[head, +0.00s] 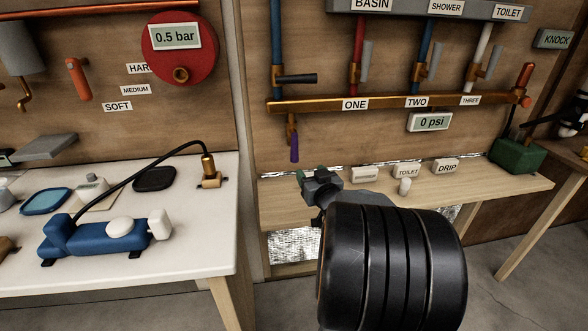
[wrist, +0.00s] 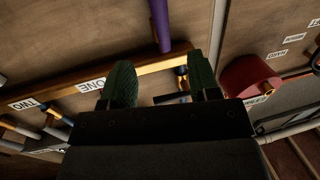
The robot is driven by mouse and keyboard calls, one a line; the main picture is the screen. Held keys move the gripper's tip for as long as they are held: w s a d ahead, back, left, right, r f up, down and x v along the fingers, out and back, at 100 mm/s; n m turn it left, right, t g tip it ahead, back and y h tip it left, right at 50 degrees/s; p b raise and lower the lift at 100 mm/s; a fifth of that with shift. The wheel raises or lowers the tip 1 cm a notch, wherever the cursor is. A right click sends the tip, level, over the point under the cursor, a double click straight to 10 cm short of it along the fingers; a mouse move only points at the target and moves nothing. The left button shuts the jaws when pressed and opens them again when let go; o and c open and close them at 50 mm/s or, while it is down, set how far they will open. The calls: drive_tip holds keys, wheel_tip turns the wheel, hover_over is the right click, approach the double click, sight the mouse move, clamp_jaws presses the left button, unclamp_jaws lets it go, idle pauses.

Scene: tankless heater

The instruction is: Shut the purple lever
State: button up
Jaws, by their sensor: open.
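The purple lever (head: 294,149) hangs straight down from a brass valve under the left end of the copper manifold pipe (head: 330,104). In the wrist view, where the scene appears upside down, the purple lever (wrist: 160,24) points up, beyond the fingertips and between their lines. My gripper (head: 311,175) is just below and slightly right of the lever in the head view, above the wooden shelf. In the wrist view my gripper (wrist: 160,70) shows two green fingers spread apart with nothing between them. I see no contact with the lever.
A wooden shelf (head: 505,187) with label blocks, including DRIP (head: 445,166), lies below the pipes. A black-handled lever (head: 297,79) sits above the manifold. A 0 psi display (head: 430,122) hangs below it. A white table (head: 120,195) with a blue pump (head: 105,240) stands left.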

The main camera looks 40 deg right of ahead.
sight(296, 155)
drive_tip(key=b+x, duration=0.1)
drive_tip(key=x, duration=1.2)
drive_tip(key=shift+w+f+b, duration=0.2)
drive_tip(key=shift+w+b, duration=0.1)
drive_tip(key=shift+w, duration=0.1)
drive_tip(key=shift+c, duration=0.3)
clamp_jaws()
